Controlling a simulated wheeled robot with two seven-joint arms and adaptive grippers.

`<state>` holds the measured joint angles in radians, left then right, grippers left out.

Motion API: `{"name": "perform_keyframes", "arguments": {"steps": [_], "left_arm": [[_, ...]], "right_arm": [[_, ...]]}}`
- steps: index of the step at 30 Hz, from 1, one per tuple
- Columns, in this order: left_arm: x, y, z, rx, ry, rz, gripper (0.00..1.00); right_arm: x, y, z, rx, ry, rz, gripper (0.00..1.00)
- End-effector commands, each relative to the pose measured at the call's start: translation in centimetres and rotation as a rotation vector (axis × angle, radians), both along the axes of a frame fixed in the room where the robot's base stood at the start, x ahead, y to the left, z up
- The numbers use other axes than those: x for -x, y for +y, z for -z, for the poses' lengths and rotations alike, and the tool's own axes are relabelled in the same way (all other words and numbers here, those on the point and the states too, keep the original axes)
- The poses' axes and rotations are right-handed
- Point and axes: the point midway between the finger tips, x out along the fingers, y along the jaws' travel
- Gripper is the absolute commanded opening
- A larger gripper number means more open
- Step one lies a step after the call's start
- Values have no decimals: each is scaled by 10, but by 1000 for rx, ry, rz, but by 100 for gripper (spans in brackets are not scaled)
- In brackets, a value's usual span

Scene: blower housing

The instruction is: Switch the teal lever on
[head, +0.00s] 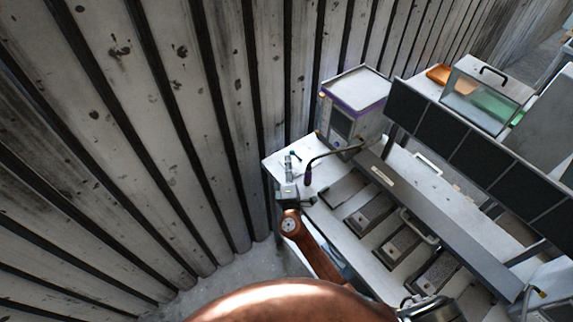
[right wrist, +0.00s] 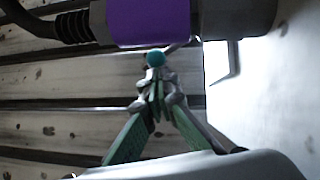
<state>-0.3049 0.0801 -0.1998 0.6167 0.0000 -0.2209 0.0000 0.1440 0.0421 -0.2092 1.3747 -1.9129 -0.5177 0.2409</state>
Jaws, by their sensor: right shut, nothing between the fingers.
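The teal lever's round knob (right wrist: 156,58) shows in the right wrist view, just beyond my fingertips and below a purple band. In the head view the teal lever (head: 295,155) is small, at the left back corner of the bench. My right gripper (head: 288,168) reaches to that corner. In the right wrist view its fingers (right wrist: 160,92) are together, with nothing between them. The tips overlap the lever's lower part there, and I cannot tell whether they touch it. The lever's base is mostly hidden, and its position is unclear. My left gripper is not in view.
A purple-ended hose (head: 308,174) hangs close right of my gripper. A grey box with purple trim (head: 356,90) stands behind. Dark recessed plates (head: 370,212) line the bench. A slatted wall (head: 170,110) rises close on the left.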

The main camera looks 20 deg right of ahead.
Motion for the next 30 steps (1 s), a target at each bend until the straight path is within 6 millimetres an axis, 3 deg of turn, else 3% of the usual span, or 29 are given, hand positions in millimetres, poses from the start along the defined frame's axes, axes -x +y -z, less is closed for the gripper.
{"name": "perform_keyframes", "arguments": {"steps": [30], "left_arm": [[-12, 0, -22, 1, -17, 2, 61]], "right_arm": [[-3, -8, -12, -137, 49, 1, 0]]}}
